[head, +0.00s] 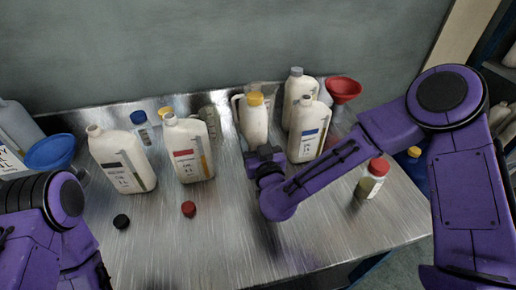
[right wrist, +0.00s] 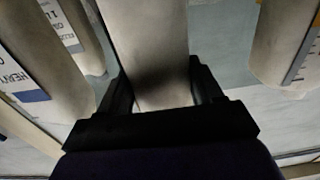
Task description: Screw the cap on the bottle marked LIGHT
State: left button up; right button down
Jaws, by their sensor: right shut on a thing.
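My right gripper (head: 264,156) is shut on a pale bottle with a yellow cap (head: 255,116). In the right wrist view, my fingers (right wrist: 163,95) clasp the sides of this bottle's pale body (right wrist: 152,45). I cannot read LIGHT on any bottle. My left arm shows at the lower left; its fingertips are out of view.
A blue-labelled bottle (head: 308,134) and a grey-capped bottle (head: 298,88) stand right of my gripper. A red-capped jar (head: 373,177) is near the right edge. A blue funnel (head: 50,152) and red funnel (head: 343,88) stand farther out. The metal table's (head: 240,235) front middle is clear.

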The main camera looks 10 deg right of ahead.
jog(key=f, duration=0.3)
jog(key=shift+w+d+f, duration=0.15)
jog(key=shift+w+f, duration=0.1)
jog(key=shift+s+r, duration=0.1)
jog(key=shift+c, duration=0.8)
grip_release()
jog(key=shift+f, duration=0.25)
